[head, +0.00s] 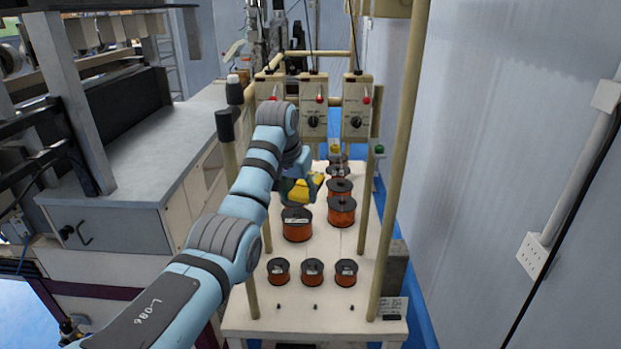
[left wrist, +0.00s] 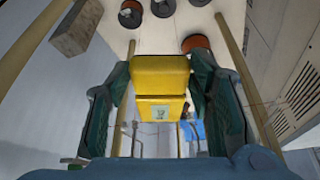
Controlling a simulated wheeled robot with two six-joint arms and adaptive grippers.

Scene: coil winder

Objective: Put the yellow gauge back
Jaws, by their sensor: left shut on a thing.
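In the left wrist view the gauge (left wrist: 160,88) is a yellow block with a small pale label, held between the two dark green finger pads of the gripper (left wrist: 162,95). In the head view the gripper and my arm hide part of the gauge. I cannot tell how far it is above the bench. My right gripper is not in view.
Several copper wire spools, including a large one (head: 297,224), stand on the white bench (head: 325,260). Beige posts (head: 400,160) rise around it. Control boxes with red knobs (head: 314,105) are behind. A grey machine cabinet (head: 110,220) is at left, a wall at right.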

